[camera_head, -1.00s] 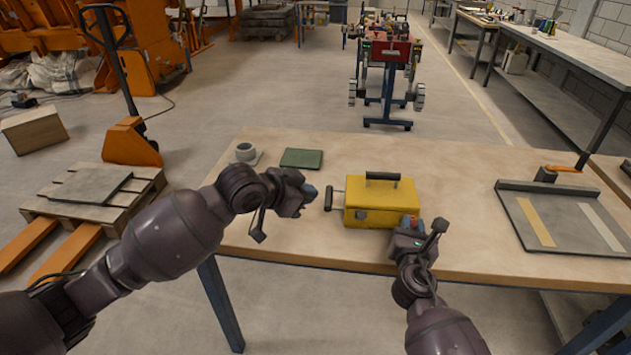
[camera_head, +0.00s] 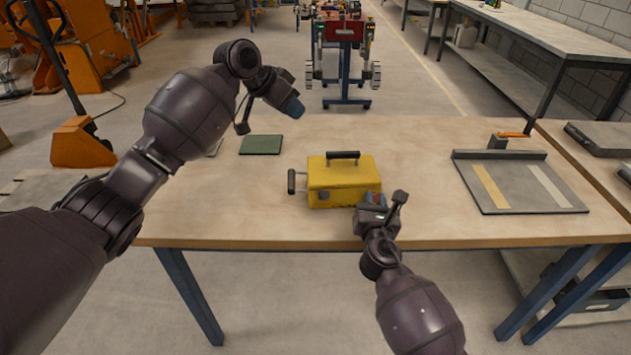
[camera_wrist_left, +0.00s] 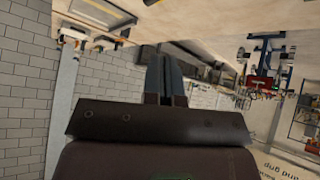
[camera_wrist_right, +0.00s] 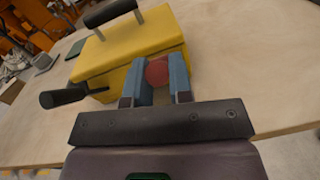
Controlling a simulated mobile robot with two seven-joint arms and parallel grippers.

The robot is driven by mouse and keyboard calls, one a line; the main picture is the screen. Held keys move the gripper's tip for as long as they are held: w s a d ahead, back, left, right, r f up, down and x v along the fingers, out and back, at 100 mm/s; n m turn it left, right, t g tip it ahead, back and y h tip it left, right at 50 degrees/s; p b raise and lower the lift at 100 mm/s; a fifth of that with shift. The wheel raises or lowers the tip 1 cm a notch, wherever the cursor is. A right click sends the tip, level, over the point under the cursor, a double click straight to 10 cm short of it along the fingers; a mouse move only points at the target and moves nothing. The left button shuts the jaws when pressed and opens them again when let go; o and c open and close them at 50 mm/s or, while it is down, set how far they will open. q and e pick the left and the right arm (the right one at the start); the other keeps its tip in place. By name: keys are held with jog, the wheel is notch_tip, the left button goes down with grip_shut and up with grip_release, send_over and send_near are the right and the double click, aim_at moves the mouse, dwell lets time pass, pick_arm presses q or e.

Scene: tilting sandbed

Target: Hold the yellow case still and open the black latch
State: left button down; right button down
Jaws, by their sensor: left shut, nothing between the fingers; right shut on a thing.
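The yellow case (camera_head: 343,182) stands upright on the workbench with a black handle on top. A small dark latch-like part (camera_head: 323,196) sits low on its front face, and a black side handle (camera_head: 291,182) sticks out at its left end. My right gripper (camera_head: 375,198) is at the case's front right corner, shut on a red round knob (camera_wrist_right: 157,72) seen between its blue fingers in the right wrist view. The case (camera_wrist_right: 130,48) is just beyond those fingers. My left gripper (camera_head: 293,106) is shut and empty, raised behind and left of the case, clear of it.
The wooden workbench (camera_head: 230,215) has free room left and right of the case. A green pad (camera_head: 261,145) lies at the left. A grey board with stripes (camera_head: 520,185) lies at the right. A wheeled robot (camera_head: 343,50) stands behind.

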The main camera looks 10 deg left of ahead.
pick_arm(q)
notch_tip(320, 180, down, 4)
jog(key=s+a+m+g, duration=0.1)
jog(key=s+a+g, duration=0.1)
jog(key=s+g, duration=0.15)
jog(key=m+g, duration=0.1)
send_near(324, 196)
jog(key=w+d+f, duration=0.1)
jog(key=w+f, duration=0.4)
jog(key=shift+s+d+f, duration=0.95)
jog(key=shift+d+f, duration=0.1)
jog(key=shift+d, duration=0.1)
jog(key=shift+s+d+f, duration=0.2)
jog(key=shift+s+f, duration=0.1)
jog(key=shift+s, duration=0.15)
jog(key=shift+s+d+f, duration=0.25)
jog(key=shift+s+f, duration=0.05)
jog(key=shift+s, duration=0.15)
